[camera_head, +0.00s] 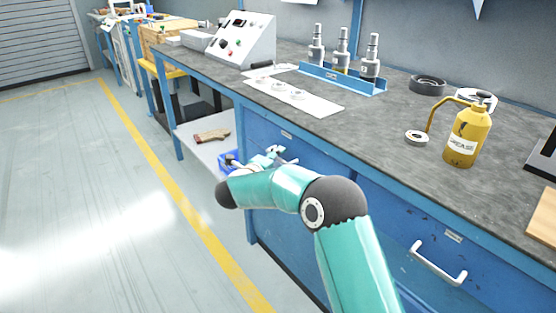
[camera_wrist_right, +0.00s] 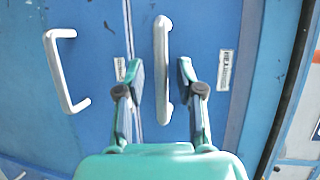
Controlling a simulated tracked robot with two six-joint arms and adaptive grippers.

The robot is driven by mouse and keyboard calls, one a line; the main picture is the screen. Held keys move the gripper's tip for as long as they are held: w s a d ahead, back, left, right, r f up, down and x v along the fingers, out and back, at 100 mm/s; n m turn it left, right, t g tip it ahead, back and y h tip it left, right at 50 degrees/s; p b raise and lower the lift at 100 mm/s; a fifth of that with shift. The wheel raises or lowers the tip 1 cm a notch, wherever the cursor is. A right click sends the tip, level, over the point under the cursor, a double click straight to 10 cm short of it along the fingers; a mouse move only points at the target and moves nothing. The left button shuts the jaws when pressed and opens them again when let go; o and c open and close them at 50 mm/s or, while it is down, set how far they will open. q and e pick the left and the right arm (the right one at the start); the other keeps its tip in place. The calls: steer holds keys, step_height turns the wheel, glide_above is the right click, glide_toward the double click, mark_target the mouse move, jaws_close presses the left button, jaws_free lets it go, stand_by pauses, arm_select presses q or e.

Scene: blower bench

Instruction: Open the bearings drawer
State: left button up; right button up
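The bench front has blue drawers. In the right wrist view, a pale bar handle (camera_wrist_right: 162,62) stands on the drawer front (camera_wrist_right: 198,120) nearest the bench edge, beside a label (camera_wrist_right: 224,70) too small to read. My right gripper (camera_wrist_right: 159,72) is open, with its two fingertips apart on either side of that handle as seen; contact does not show. In the head view my right gripper (camera_head: 277,155) is at the left part of the bench front, and my arm hides the handle there. No drawer front visibly stands out. My left gripper is not in view.
Another handle (camera_wrist_right: 62,70) is on the neighbouring front. A further handle (camera_head: 438,263) is at the right. On the bench top stand a yellow grease can (camera_head: 467,135), a blue rack (camera_head: 342,78) and a control box (camera_head: 241,38). The floor at left is clear.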

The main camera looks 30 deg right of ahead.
jaws_close()
steer(key=shift+a, duration=0.2)
steer(key=s+a+p, duration=0.1)
steer(key=s+a, duration=0.1)
steer(key=a, duration=2.1)
steer(key=shift+a+f+p, duration=0.15)
steer(key=shift+a+p, duration=0.2)
jaws_free()
